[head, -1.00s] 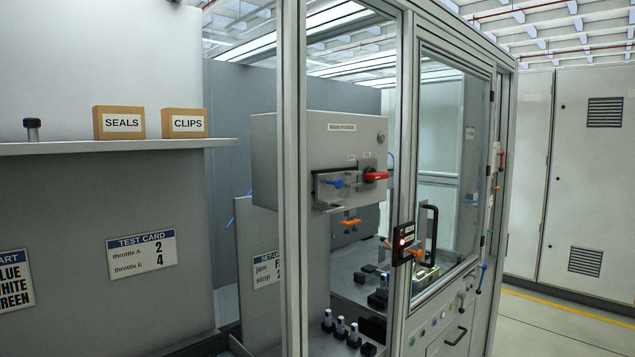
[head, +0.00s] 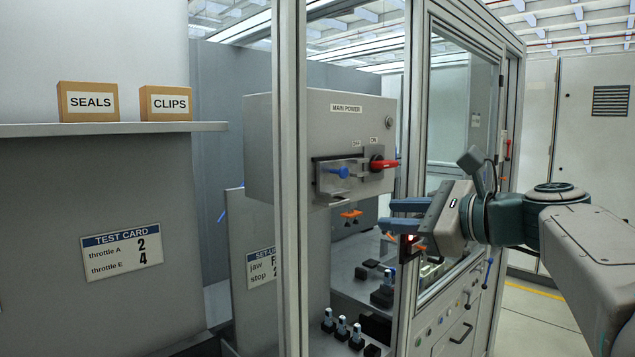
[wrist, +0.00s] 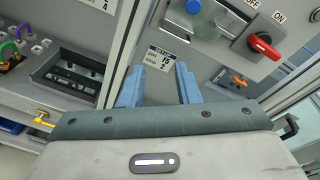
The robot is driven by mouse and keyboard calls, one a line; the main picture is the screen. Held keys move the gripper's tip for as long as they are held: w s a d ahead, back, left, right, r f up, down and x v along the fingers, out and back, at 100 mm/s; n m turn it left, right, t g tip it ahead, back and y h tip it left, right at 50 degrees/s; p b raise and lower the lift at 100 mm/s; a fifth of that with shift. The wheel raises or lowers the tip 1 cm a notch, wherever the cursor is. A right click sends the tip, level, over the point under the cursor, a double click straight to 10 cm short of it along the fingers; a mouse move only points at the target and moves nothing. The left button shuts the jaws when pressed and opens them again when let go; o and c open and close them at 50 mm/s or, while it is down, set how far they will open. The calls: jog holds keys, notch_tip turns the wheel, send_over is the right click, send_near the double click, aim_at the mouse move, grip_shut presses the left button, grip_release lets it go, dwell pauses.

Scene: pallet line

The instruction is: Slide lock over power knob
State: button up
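The red power knob (head: 383,164) points right on the grey MAIN POWER box (head: 345,125), beside the ON label. The lock is a metal slide plate with a blue knob (head: 338,171), to the left of the red knob and not over it. In the wrist view the blue knob (wrist: 194,6) is at the top edge, partly cut off, and the red knob (wrist: 264,44) is at upper right. My gripper (head: 386,214) has two blue fingers apart and empty, right of and below the knobs. The wrist view shows the fingers (wrist: 158,72) parted below the lock.
A cabinet frame post (head: 290,200) stands left of the power box's front. A glazed door with a latch (head: 408,245) is just below my gripper. Orange clips (head: 351,214) hang under the box. Black fixtures stand on the deck below. A shelf with SEALS (head: 88,101) and CLIPS boxes is at left.

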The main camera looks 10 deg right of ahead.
aim_at(345, 173)
notch_tip(345, 173, up, 5)
jog(key=d+m+t, duration=0.2)
jog(key=shift+y, duration=0.4)
jog(key=p+x, duration=0.1)
jog(key=x, duration=1.2)
jog(key=shift+w+a+f+p, duration=0.2)
jog(key=shift+w+p, duration=0.1)
jog(key=shift+p, duration=0.1)
